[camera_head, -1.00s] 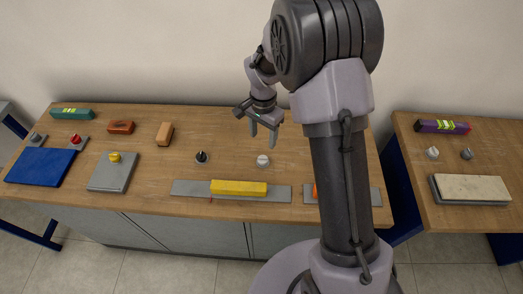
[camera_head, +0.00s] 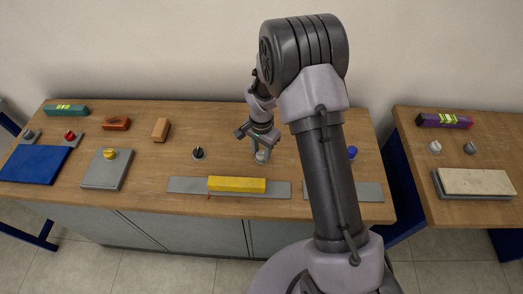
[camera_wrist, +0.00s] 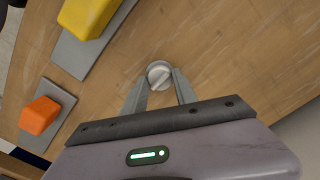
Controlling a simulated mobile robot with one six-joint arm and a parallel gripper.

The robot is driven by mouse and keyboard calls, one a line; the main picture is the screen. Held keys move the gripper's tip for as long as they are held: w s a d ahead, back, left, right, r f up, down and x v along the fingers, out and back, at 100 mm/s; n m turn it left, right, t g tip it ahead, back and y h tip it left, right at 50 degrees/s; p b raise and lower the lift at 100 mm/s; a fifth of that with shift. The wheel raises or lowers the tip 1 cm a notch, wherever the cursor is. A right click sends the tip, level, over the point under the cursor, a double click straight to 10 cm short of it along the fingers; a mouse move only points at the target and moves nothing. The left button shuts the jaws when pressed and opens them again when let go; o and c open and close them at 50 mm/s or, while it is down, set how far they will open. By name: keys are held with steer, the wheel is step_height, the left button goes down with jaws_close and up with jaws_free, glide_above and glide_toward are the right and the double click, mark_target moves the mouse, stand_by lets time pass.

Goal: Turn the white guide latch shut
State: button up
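The white guide latch is a small round white knob (camera_head: 261,156) on the wooden bench, partly covered by my gripper in the head view. In the wrist view the white knob (camera_wrist: 159,75) shows a raised bar across its top, lying diagonally. My gripper (camera_head: 259,153) is over it, pointing down. In the wrist view my gripper (camera_wrist: 160,85) is open, with one finger on each side of the knob near its edge. I cannot tell whether the fingers touch it.
A yellow block (camera_head: 237,185) sits on a grey strip (camera_head: 187,185) in front of the knob. An orange block (camera_wrist: 40,115) lies on another strip. A black knob (camera_head: 199,153) stands to the left and a blue knob (camera_head: 352,152) to the right.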

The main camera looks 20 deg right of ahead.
jaws_close()
steer(key=shift+n, duration=0.3)
steer(key=n, duration=0.3)
steer(key=shift+n, duration=0.3)
steer(key=n, duration=0.4)
steer(key=shift+n, duration=0.3)
steer(key=n+p, duration=0.1)
steer(key=n, duration=0.8)
steer(key=shift+p, duration=0.35)
